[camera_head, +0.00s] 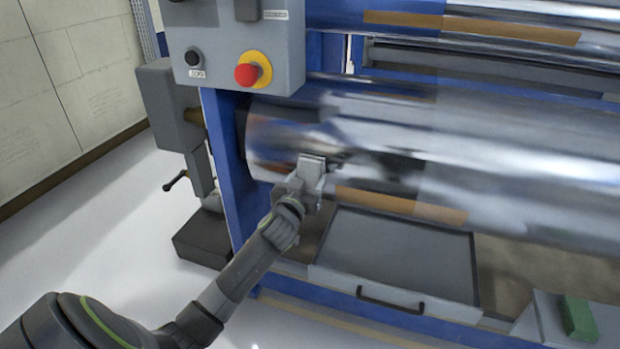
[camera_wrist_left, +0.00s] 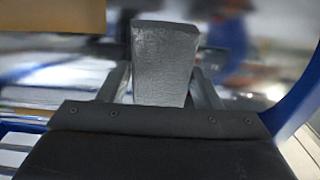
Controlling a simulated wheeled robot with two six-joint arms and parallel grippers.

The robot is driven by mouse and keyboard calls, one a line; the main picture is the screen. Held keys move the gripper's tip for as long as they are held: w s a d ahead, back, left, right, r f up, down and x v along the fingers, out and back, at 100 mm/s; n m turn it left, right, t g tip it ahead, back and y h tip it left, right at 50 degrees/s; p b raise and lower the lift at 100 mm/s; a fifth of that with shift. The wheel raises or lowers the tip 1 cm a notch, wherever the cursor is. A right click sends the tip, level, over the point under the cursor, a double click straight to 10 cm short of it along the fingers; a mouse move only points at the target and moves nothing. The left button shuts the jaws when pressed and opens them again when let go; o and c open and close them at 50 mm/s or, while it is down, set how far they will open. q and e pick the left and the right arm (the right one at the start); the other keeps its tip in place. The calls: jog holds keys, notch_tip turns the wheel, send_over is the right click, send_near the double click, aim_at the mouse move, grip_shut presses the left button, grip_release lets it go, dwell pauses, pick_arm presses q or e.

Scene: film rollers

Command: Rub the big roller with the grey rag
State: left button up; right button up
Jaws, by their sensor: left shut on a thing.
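The big roller (camera_head: 460,170) is a shiny, mirror-like metal cylinder running across the blue machine. My left gripper (camera_head: 312,176) is at the roller's left part, in front of its surface. It is shut on the grey rag (camera_head: 311,163), a small flat grey piece. In the left wrist view the rag (camera_wrist_left: 165,62) stands up between the fingers of the gripper (camera_wrist_left: 162,95). The rag's far end is at or very close to the roller; I cannot tell whether they touch. My right gripper is not in view.
A control box (camera_head: 238,45) with a red button (camera_head: 246,74) hangs above left. A grey tray (camera_head: 330,268) with a black handle lies below the roller. A green block (camera_head: 578,318) sits on a grey stand at the lower right. The blue frame (camera_head: 226,160) stands left of the roller.

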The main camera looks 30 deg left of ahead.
pick_arm(q)
jog(key=shift+s, duration=0.45)
jog(key=shift+p+v, duration=0.6)
jog(key=shift+v, duration=1.6)
jog(key=shift+d, duration=0.15)
jog(key=shift+p+v, duration=0.35)
jog(key=shift+v, duration=1.1)
jog(key=shift+r, duration=0.1)
